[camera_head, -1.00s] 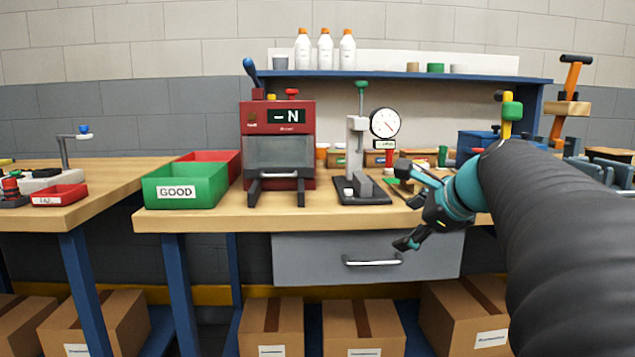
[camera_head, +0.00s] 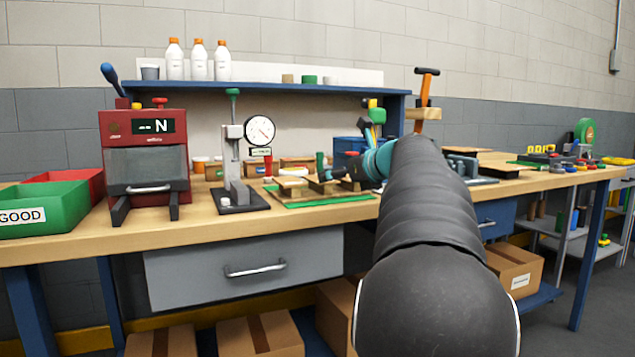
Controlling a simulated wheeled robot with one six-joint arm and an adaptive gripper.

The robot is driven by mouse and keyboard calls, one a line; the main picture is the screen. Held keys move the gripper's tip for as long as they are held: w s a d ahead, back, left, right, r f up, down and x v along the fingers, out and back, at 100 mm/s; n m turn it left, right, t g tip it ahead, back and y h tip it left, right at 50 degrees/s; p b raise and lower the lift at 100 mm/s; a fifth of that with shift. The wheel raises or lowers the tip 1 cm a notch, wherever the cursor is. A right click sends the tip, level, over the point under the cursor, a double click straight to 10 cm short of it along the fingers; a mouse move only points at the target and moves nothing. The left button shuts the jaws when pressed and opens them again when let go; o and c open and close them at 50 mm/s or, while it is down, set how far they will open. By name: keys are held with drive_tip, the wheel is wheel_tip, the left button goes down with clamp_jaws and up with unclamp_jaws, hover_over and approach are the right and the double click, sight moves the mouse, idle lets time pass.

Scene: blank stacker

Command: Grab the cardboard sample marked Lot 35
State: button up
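No label reading Lot 35 is legible, so I cannot tell which piece is that cardboard sample. Small tan, flat pieces (camera_head: 292,182) lie on a green mat (camera_head: 312,201) on the middle workbench. Flat brown sheets (camera_head: 482,156) lie farther right on the bench. My gripper (camera_head: 338,180) is low over the bench at the right part of the green mat, beside the tan pieces. Its dark fingers are small and partly hidden by its own teal body and my arm, so its opening and any contact do not show.
A dial gauge stand (camera_head: 237,165) stands left of the mat, and a red tester (camera_head: 145,160) stands farther left. A blue shelf (camera_head: 270,87) runs above. A green GOOD bin (camera_head: 45,210) is at the far left. A grey drawer (camera_head: 240,270) is below the benchtop.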

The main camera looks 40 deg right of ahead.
drive_tip(key=shift+x, duration=3.15)
drive_tip(key=shift+a+r, duration=0.1)
drive_tip(key=shift+a, duration=0.05)
drive_tip(key=c, duration=0.6)
